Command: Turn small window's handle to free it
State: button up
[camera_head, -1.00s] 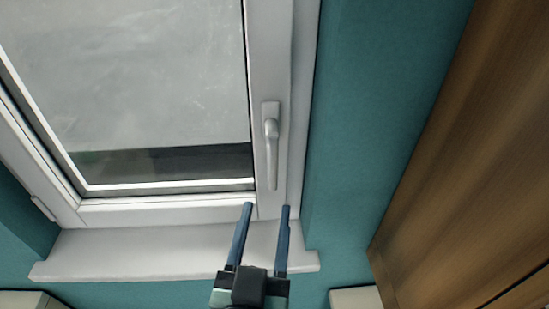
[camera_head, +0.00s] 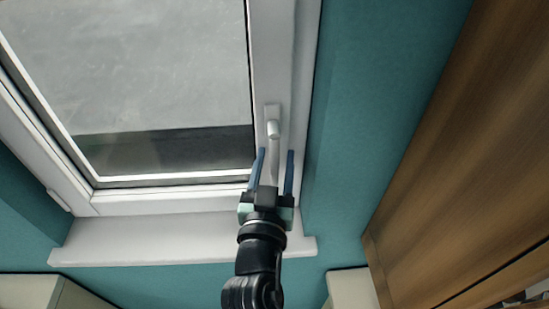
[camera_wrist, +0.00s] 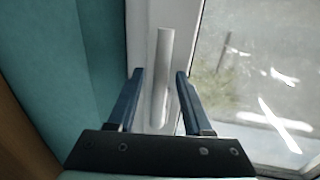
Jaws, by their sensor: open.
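The small window (camera_head: 150,187) is a white frame with a grey pane and looks closed. Its white handle (camera_head: 274,145) is on the right side of the frame, with the lever hanging straight down from its base plate. My gripper (camera_head: 276,153) is open, its two blue fingers on either side of the lever's lower part. In the wrist view the handle (camera_wrist: 163,75) stands between the fingers of my gripper (camera_wrist: 160,74), with a gap on both sides. The lower end of the lever is partly hidden by my gripper in the head view.
A white sill (camera_head: 180,240) juts out below the window, beneath my gripper. A teal wall (camera_head: 375,120) is to the right, then a brown wooden cabinet (camera_head: 470,150). Pale furniture (camera_head: 350,288) stands low at the right, and more (camera_head: 50,292) at the lower left.

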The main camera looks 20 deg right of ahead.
grip_shut()
dwell(1.3)
